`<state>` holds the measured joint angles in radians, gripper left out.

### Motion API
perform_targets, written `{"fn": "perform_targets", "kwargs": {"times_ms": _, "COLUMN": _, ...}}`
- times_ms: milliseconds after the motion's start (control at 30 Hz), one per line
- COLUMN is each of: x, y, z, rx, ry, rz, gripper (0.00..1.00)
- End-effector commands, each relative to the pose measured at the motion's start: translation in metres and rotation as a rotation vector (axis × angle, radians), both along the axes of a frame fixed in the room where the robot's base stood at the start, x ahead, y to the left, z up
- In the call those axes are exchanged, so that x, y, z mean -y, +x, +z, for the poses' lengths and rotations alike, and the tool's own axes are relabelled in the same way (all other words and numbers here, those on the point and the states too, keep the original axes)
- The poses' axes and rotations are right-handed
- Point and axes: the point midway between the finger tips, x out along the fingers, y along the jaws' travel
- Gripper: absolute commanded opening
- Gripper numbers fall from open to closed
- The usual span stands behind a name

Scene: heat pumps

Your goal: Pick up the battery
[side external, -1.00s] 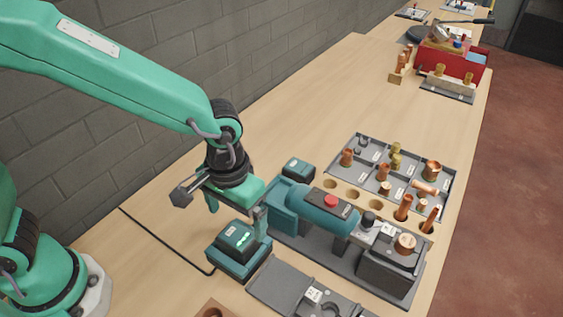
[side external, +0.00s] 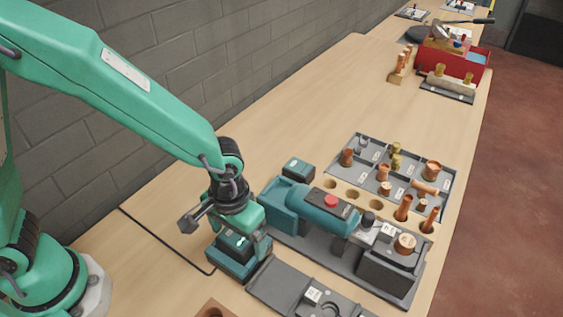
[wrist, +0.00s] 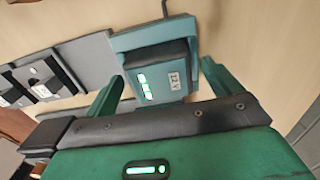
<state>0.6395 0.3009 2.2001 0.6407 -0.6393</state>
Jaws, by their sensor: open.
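The battery (side external: 233,246) is a dark block with green lights. It sits in a teal charger (side external: 231,266) on the bench, left of the teal press tool. In the wrist view the battery (wrist: 158,82) shows lit green bars and a white label, with the charger's rim (wrist: 150,33) beyond it. My gripper (side external: 238,238) is low over the battery, its jaws open and pointing down. In the wrist view the two fingers of my gripper (wrist: 160,84) stand apart, one on each side of the battery. Whether either finger touches it cannot be told.
The teal press tool (side external: 318,206) with a red button lies close on the right. A second dark teal battery-like block (side external: 298,168) stands behind. A grey sectioned tray (side external: 365,147) holds copper and brass fittings. A grey plate (side external: 270,287) lies in front. The bench is clear toward the wall.

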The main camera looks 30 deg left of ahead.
Motion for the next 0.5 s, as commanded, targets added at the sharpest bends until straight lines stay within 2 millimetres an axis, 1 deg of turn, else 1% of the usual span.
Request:
{"fn": "perform_targets", "kwargs": {"times_ms": 467, "x": -0.0001, "y": 0.0000, "z": -0.0008, "rx": 0.000, "ry": 0.000, "rz": 0.000, "gripper": 0.91}}
{"fn": "perform_targets", "kwargs": {"times_ms": 500, "x": -0.0001, "y": 0.0000, "z": -0.0008, "rx": 0.000, "ry": 0.000, "rz": 0.000, "gripper": 0.89}}
